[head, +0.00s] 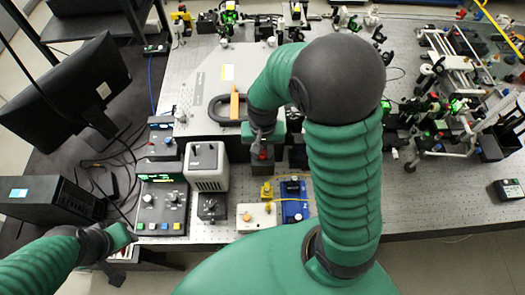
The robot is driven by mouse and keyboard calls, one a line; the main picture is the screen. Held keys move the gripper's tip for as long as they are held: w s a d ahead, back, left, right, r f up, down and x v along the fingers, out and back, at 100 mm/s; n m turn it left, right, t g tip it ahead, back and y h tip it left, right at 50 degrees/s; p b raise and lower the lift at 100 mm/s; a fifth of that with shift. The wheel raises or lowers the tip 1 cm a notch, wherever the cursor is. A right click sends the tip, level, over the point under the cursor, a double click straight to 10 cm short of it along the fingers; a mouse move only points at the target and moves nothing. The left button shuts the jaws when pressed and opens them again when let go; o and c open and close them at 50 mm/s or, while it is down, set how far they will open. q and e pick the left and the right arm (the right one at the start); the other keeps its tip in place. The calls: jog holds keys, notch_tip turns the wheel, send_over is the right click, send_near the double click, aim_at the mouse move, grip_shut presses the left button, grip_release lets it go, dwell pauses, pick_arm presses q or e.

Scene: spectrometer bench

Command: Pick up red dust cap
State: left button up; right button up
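A small red piece, which looks like the red dust cap (263,154), shows just below my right gripper (263,146), on or above a dark block near the middle of the bench. My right gripper points down over it, and its fingertips are at or very near the red piece. The fingers are too small and partly hidden to tell whether they are closed on it. My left gripper (118,250) is at the lower left, off the bench's front edge, far from the red piece. Its finger opening cannot be made out.
A white-grey box (206,166) and a control box with knobs (161,208) stand left of my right gripper. A blue device (295,202) and a cream box (257,217) sit in front. A large grey instrument (212,95) lies behind. Bare bench (440,200) shows at right.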

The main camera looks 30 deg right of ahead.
jog(key=shift+s, duration=0.1)
jog(key=shift+c, duration=1.1)
jog(key=shift+r, duration=0.1)
grip_shut()
jog(key=shift+a, duration=0.1)
